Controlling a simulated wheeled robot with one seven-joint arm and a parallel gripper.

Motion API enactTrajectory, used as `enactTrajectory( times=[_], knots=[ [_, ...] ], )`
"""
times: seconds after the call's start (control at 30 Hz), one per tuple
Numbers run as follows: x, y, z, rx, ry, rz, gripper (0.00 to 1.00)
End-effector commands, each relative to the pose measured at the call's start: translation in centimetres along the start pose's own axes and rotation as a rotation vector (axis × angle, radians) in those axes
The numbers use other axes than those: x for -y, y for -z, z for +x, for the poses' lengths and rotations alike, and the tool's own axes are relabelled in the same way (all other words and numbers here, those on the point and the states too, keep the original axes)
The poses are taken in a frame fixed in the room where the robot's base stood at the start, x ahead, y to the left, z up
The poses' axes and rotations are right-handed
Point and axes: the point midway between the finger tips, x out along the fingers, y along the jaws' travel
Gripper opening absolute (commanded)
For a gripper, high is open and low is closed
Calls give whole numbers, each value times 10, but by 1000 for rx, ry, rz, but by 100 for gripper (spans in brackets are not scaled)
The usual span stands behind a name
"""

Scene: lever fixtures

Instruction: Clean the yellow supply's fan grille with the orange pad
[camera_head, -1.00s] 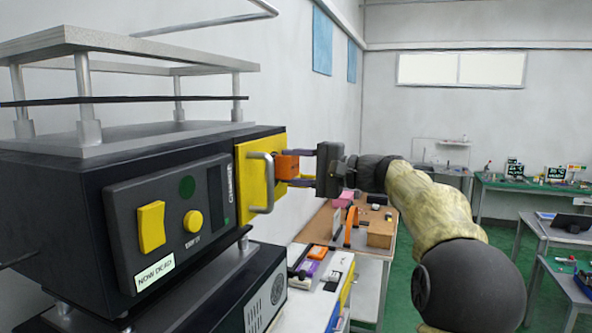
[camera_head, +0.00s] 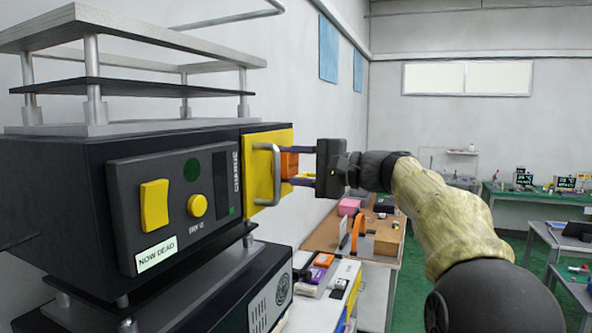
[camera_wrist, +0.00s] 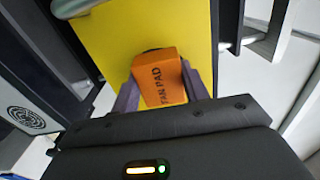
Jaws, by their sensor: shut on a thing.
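The yellow supply (camera_head: 255,205) shows as a yellow end plate on a large black unit, with a grey bar handle (camera_head: 276,180) in front. In the wrist view its yellow face (camera_wrist: 118,38) fills the upper middle. My gripper (camera_head: 298,168) is shut on the orange pad (camera_wrist: 157,82), which is lettered and seems to read "FAN PAD". The pad is at the yellow face; whether it touches cannot be told. A dark curved edge (camera_wrist: 152,51) shows just behind the pad, perhaps the fan grille, mostly hidden. In the head view the handle partly covers the pad (camera_head: 289,163).
The black unit's front has a yellow rocker (camera_head: 154,206), a yellow knob (camera_head: 197,205) and a "NOW DEAD" label (camera_head: 156,254). A lower black unit (camera_head: 268,300) has a round vent. A wooden bench (camera_head: 325,235) with small items stands behind, below my arm.

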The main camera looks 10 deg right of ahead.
Motion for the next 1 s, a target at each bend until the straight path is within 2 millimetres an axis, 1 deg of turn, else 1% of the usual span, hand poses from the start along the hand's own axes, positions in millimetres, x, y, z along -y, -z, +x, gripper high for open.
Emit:
enactTrajectory(
  times=[0.03, 0.1, 0.3, 0.4, 0.73, 1.0],
  knots=[
    [-4, -5, 1, 3, 0, -2, 27],
    [-4, -11, 0, 4, 0, -2, 27],
    [-4, -24, -1, 3, 0, -2, 27],
    [-3, -28, -1, 3, 0, 0, 27],
    [-2, -27, -3, 1, 0, 0, 27],
    [-3, -27, -22, -2, 0, -2, 27]
  ],
)
